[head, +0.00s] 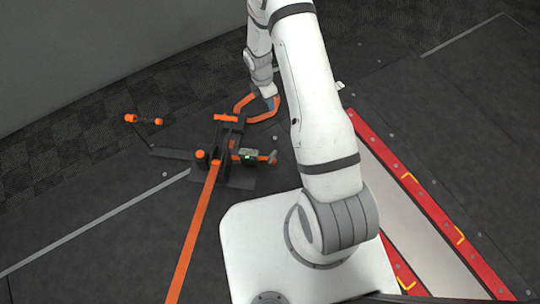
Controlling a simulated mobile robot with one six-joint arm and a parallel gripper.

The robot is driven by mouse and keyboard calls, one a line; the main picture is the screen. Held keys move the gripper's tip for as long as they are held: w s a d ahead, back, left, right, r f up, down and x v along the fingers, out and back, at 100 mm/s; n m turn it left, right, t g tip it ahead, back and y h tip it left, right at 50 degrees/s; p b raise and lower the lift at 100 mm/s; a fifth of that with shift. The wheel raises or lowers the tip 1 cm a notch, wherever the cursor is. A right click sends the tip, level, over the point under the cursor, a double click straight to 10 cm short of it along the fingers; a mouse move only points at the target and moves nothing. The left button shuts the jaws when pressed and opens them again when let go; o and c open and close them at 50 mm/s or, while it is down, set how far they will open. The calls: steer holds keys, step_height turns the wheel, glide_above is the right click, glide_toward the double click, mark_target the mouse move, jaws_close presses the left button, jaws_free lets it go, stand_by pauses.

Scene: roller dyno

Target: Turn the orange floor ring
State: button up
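An orange ring (243,103), an angular loop, shows in the head view at the upper right of a black floor device (222,148). My arm's wrist comes down from the top, and my gripper (271,101) is at the far right part of the ring, overlapping it in the picture. The fingers are too small to tell whether they are open, shut on the ring or only beside it. Part of the ring's right side is close to my white arm.
An orange strap (195,232) runs from the device toward the bottom edge. A small orange-ended bar (144,120) lies at the left. A red-edged light strip (400,185) is at the right. A grey wall (90,55) stands behind.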

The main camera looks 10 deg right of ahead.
mark_target(272, 154)
steer(key=s+f+n+b, duration=0.1)
steer(key=f+n+b, duration=0.1)
steer(key=f, duration=0.9)
steer(key=s+f+n+b, duration=0.2)
steer(key=f+b, duration=0.1)
steer(key=f, duration=0.7)
steer(key=s+f+n+g+b, duration=0.1)
steer(key=f+n+b, duration=0.1)
steer(key=f, duration=0.9)
steer(key=shift+s+d+f+b, duration=0.2)
steer(key=shift+s+f+b, duration=0.1)
steer(key=shift+b, duration=0.2)
steer(key=shift+c, duration=0.2)
